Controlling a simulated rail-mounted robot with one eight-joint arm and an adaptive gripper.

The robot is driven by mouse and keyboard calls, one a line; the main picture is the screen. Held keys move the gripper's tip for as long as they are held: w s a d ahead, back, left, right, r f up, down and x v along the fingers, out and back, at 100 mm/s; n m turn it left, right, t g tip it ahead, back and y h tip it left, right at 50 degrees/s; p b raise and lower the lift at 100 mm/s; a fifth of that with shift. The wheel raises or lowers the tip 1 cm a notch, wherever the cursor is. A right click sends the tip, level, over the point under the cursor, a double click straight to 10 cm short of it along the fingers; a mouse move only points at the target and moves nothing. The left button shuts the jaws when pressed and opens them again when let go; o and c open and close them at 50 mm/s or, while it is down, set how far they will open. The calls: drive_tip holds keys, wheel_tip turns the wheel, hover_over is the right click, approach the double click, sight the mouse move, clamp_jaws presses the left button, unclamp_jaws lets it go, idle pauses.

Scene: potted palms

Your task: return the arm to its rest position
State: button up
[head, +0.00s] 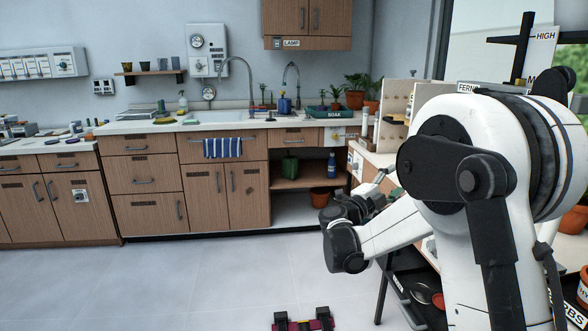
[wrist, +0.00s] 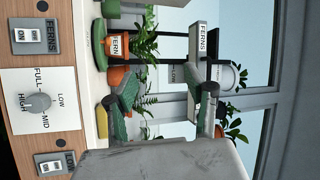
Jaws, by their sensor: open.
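My gripper (wrist: 168,88) shows in the wrist view with its two green-padded fingers spread wide. Nothing is held between them; the window and potted plants lie behind the gap. In the head view my white and black arm (head: 400,225) is bent at the right, its forearm reaching left to a dark joint. The wrist (head: 362,205) sits beside the side bench at the right, and the fingers are too small there to make out.
The wrist view is turned sideways. It shows a dial panel (wrist: 38,101) with switches at left, an orange fern pot (wrist: 116,78) and a white pot (wrist: 228,76). In the head view, a sink counter (head: 215,120) runs along the back wall. The floor (head: 190,280) at left is clear.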

drive_tip(key=a+r+n+t+y, duration=0.4)
drive_tip(key=r+n+t, duration=0.2)
drive_tip(key=r, duration=0.3)
drive_tip(key=s+a+r+n+y, duration=0.3)
drive_tip(key=s+a+n+y, duration=0.6)
drive_tip(key=s+n+y, duration=0.3)
drive_tip(key=s+d+f+n+g, duration=0.1)
drive_tip(key=s+f+n+g, duration=0.25)
drive_tip(key=s+f, duration=0.5)
drive_tip(key=s+d+f+n+g, duration=0.2)
drive_tip(key=s+f+g, duration=0.3)
drive_tip(key=s, duration=0.7)
drive_tip(key=s+d+f+n+g, duration=0.1)
drive_tip(key=s+f+n+g, duration=0.15)
drive_tip(key=s+f, duration=0.65)
wheel_tip(320, 180, up, 18)
drive_tip(key=s+p, duration=0.1)
drive_tip(key=p, duration=1.6)
drive_tip(key=shift+s+y, duration=0.15)
drive_tip(key=shift+y, duration=0.25)
drive_tip(key=shift+a, duration=0.1)
